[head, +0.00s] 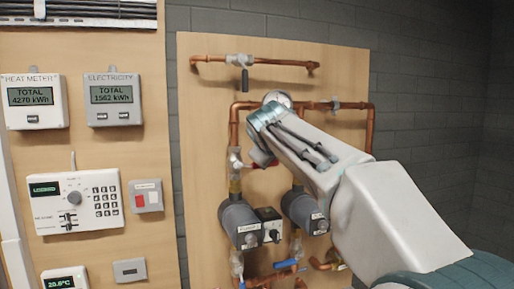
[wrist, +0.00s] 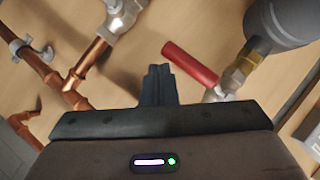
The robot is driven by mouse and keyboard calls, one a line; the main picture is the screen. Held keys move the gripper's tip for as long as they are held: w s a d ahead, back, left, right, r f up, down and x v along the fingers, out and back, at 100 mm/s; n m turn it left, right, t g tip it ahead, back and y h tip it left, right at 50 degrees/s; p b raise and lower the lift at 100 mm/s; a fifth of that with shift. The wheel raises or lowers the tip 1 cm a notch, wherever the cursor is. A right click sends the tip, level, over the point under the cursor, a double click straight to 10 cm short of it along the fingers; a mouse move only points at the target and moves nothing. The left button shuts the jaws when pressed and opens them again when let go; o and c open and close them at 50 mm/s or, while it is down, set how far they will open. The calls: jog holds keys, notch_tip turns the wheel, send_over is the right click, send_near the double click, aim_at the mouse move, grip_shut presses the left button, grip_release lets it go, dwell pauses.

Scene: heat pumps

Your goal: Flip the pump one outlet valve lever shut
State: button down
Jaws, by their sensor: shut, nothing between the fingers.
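The pump one outlet valve (head: 236,160) sits on the vertical pipe above the left grey pump (head: 239,222). Its red lever (wrist: 192,64) shows clearly in the wrist view and points across the pipe line, away from the valve. In the head view only bits of red show beside my gripper (head: 262,158). In the wrist view my gripper (wrist: 158,72) is shut and empty, with its fingertips close beside the lever's free end. I cannot tell whether they touch it. The pump body (wrist: 285,20) is at the upper right there.
The second pump (head: 304,210) stands to the right, its outlet valve hidden behind my arm. A blue lever (head: 286,263) is below. Meters and a keypad panel (head: 76,201) are on the left board.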

jog(key=s+d+r, duration=0.2)
jog(key=s+r, duration=0.6)
jog(key=s, duration=0.1)
jog(key=shift+r, duration=0.35)
jog(key=s+d+f+m+g, duration=0.3)
jog(key=s+f, duration=0.6)
jog(key=f, duration=0.5)
jog(key=s+d+f+m+g, duration=0.2)
jog(key=s+f, duration=0.6)
jog(key=f, duration=0.6)
jog(key=s+d+f+m+g+y, duration=0.1)
jog(key=s+d+f+m+g, duration=0.2)
jog(key=s+f, duration=0.6)
notch_tip(320, 180, down, 5)
jog(key=shift+s+d+m+g, duration=0.35)
jog(key=shift+d+g, duration=0.35)
jog(key=shift+d, duration=0.35)
